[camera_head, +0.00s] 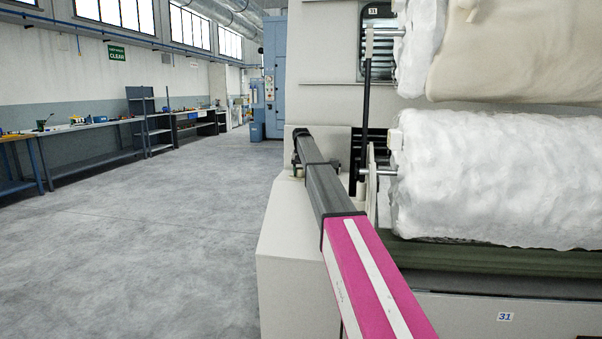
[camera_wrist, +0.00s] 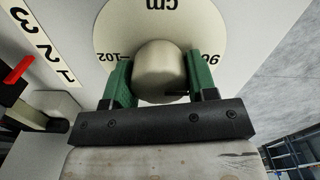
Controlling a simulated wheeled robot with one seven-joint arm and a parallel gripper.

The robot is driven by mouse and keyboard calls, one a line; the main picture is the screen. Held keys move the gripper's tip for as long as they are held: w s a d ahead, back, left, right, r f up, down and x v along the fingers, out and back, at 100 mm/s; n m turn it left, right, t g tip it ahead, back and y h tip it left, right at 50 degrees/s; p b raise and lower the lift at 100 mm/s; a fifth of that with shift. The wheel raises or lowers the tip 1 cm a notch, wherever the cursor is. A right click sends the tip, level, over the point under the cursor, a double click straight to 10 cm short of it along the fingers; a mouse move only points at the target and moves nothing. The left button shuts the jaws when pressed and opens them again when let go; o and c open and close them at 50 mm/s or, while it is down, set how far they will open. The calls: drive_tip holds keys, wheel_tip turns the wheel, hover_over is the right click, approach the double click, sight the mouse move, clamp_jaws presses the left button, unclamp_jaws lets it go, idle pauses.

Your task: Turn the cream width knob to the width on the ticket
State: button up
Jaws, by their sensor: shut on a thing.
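The cream width knob (camera_wrist: 158,70) sits in the middle of a round cream dial (camera_wrist: 205,25) in the wrist view. The dial is lettered "cm" at the top, "102" at the left and "90" at the right. My gripper (camera_wrist: 160,78) is shut on the knob, one green finger on each side. A short dark line shows low on the knob by the right finger; I cannot tell whether it is its pointer. In the head view my arm reaches to the card's near corner, and the knob is hidden there. I see no ticket that I can read.
A scale plate (camera_wrist: 42,45) numbered 1, 2, 3 and a red-tipped lever (camera_wrist: 18,72) are left of the dial. White fibre rolls (camera_head: 490,178) fill the card's right side. Workbenches (camera_head: 90,125) line the left wall. The grey floor (camera_head: 170,230) between is clear.

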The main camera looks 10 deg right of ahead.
sight(301, 168)
drive_tip(key=o, duration=0.9)
wheel_tip(301, 168, up, 10)
drive_tip(key=shift+f, duration=0.15)
drive_tip(key=shift+r, duration=0.55)
